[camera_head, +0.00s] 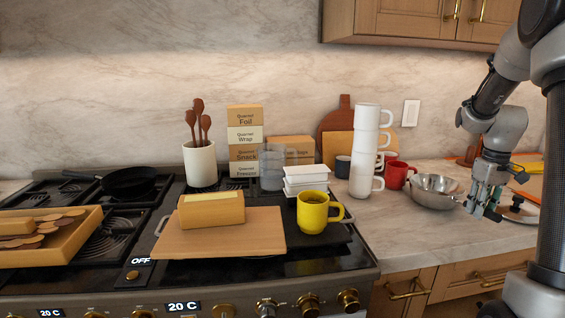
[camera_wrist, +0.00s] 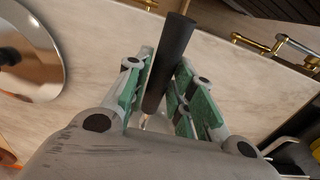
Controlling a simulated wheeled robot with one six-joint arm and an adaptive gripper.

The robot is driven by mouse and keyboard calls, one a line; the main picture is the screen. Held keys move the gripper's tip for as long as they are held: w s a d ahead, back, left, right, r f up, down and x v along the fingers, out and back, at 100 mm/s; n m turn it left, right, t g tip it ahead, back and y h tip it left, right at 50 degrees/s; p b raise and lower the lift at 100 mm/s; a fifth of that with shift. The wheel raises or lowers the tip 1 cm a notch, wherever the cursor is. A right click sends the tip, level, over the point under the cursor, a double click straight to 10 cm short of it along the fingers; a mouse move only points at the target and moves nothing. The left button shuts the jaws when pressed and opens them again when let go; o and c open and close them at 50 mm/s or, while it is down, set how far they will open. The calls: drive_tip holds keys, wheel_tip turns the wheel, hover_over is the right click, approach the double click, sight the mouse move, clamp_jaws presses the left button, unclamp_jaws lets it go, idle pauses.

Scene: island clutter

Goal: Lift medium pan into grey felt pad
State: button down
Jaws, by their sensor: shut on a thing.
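My gripper (camera_head: 487,203) is low over the counter at the right. In the wrist view my gripper (camera_wrist: 163,95) is shut on a dark cylindrical handle (camera_wrist: 176,50), one jaw on each side of it. A small shiny part shows at the handle's lower end; the rest is hidden by my gripper. A shiny steel pan or bowl shape (camera_head: 434,191) sits on the counter just left of my gripper in the head view. I take it as the medium pan, but its join to the handle is hidden. I cannot make out a grey felt pad in either view.
A round lid-like thing (camera_head: 517,211) lies right of my gripper. A red mug (camera_head: 397,176) and stacked white mugs (camera_head: 365,150) stand left of the pan. The stove holds a yellow mug (camera_head: 312,213), a wooden board (camera_head: 220,240) and a black skillet (camera_head: 132,182). The front counter is clear.

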drive_tip(key=shift+r, duration=2)
drive_tip(key=shift+f, duration=0.1)
drive_tip(key=shift+f, duration=1.6)
drive_tip(key=shift+r, duration=0.15)
